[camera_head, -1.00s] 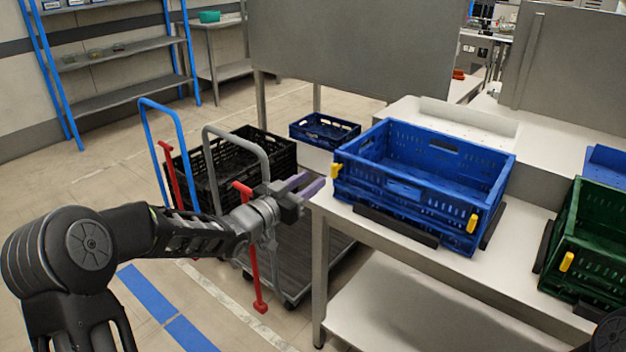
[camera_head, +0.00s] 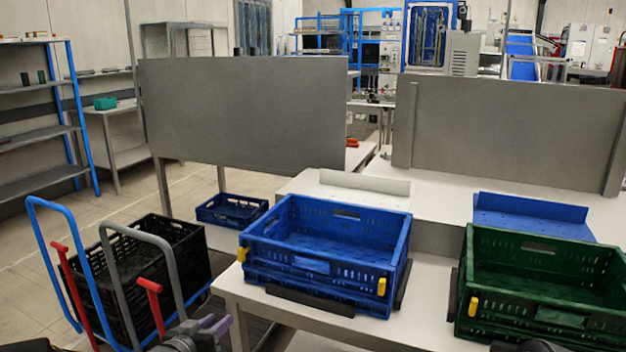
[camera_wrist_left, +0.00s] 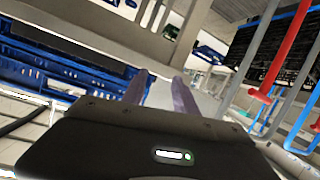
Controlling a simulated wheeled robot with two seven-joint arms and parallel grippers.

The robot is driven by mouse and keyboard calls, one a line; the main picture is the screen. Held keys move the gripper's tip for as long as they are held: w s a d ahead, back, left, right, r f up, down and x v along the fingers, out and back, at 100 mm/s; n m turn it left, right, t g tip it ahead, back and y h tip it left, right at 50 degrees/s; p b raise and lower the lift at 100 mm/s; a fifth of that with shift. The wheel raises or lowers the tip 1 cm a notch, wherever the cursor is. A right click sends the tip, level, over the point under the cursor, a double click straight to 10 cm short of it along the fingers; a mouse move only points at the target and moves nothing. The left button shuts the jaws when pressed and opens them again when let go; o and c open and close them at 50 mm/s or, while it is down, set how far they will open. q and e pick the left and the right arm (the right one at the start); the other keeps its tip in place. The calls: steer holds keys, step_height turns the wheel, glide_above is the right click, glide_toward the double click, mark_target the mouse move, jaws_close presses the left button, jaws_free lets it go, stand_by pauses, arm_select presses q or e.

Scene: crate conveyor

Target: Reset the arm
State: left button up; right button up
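My left gripper (camera_head: 214,326) shows at the bottom edge of the head view, left of the blue crate (camera_head: 318,283) and apart from it. In the left wrist view, its two purple fingers (camera_wrist_left: 160,92) stand apart with nothing between them, so it is open. The blue crate sits empty on the white table, and its side also shows at the left of the wrist view (camera_wrist_left: 60,75). Most of my left arm is below the head view. A small dark part at the bottom right edge may be my right arm; its gripper is not seen.
A green crate (camera_head: 545,317) stands on the table at the right. Carts with blue and grey handles and black crates (camera_head: 150,270) stand at the left, close to my left gripper. A small blue crate (camera_head: 228,212) lies behind. Grey panels (camera_head: 245,112) stand at the back.

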arm_select(q)
steer(key=s+d+f+n+g+p, duration=0.15)
steer(key=s+d+f+g, duration=0.3)
steer(key=s+f, duration=0.45)
steer(key=s+d+f+n+g+p, duration=0.1)
steer(key=s+d+f+g+p, duration=0.3)
steer(key=s+f, duration=0.6)
steer(key=s+d+f+g, duration=0.2)
steer(key=s+d, duration=0.2)
steer(key=s, duration=0.6)
steer(key=s+d+f+g+p, duration=0.1)
steer(key=s+d+f+g, duration=0.1)
steer(key=s, duration=0.7)
steer(key=shift+s+d+f+g, duration=0.15)
steer(key=shift+s+d+g, duration=0.3)
steer(key=shift+d, duration=0.75)
